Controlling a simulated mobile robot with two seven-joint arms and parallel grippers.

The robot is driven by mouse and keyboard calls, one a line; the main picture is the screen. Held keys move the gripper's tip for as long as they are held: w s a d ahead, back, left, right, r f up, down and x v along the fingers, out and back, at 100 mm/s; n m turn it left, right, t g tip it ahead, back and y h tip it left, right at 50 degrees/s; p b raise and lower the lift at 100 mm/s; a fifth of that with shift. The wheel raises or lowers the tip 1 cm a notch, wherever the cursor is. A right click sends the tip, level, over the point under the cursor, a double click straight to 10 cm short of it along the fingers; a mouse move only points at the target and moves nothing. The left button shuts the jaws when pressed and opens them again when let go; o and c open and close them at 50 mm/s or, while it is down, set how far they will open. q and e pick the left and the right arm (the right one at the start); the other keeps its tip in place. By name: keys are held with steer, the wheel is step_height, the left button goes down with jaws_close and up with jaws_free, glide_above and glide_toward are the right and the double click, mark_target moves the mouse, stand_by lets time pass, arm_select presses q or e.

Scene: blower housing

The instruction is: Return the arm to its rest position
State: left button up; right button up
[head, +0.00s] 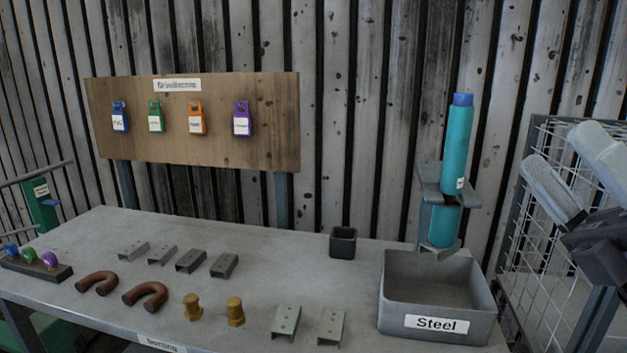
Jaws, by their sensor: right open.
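My right gripper (565,158) is at the right edge, raised in front of the wire mesh rack. Its two pale fingers point up and left and stand apart, with nothing between them. The dark body behind the fingers is partly cut off by the frame edge. My left gripper does not show. The grey workbench (270,258) lies to the left of and below my right gripper, which is clear of the parts on it.
A grey bin labelled Steel (392,318), a teal bottle in a stand (455,150) and a small black cup (343,243) are on the bench. Several brackets, brown curved pipes (145,294) and brass fittings (235,312) lie leftward. The mesh rack (535,270) stands close to my right gripper.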

steer(key=w+d+f+m+t+h, duration=0.25)
steer(key=d+f+m+h, duration=0.2)
steer(key=m+h, duration=0.65)
steer(key=w+d+f+m+t+h, duration=0.1)
steer(key=d+f+m+t+h, duration=0.2)
steer(key=f+m+h, duration=0.55)
step_height(320, 180, down, 12)
steer(key=s+d+f+m+g+h, duration=0.15)
steer(key=m+g+h, duration=0.25)
steer(key=m+g, duration=0.55)
steer(key=s+a+f+m+g+y, duration=0.1)
steer(key=s+a+f+g+y, duration=0.2)
steer(key=s+f, duration=0.35)
steer(key=s+a+f+m+g+y, duration=0.1)
steer(key=s+a+f+g, duration=0.35)
steer(key=s+f, duration=0.2)
steer(key=s+a+f+m+g+y, duration=0.1)
steer(key=s+a+f+g+y, duration=0.15)
steer(key=s+f+g, duration=0.4)
steer(key=w+a+f+t+y+p, duration=0.1)
steer(key=w+a+f+t, duration=0.2)
steer(key=w+f+t, duration=0.5)
steer(key=shift+f+t, duration=0.55)
steer(key=shift+t, duration=0.05)
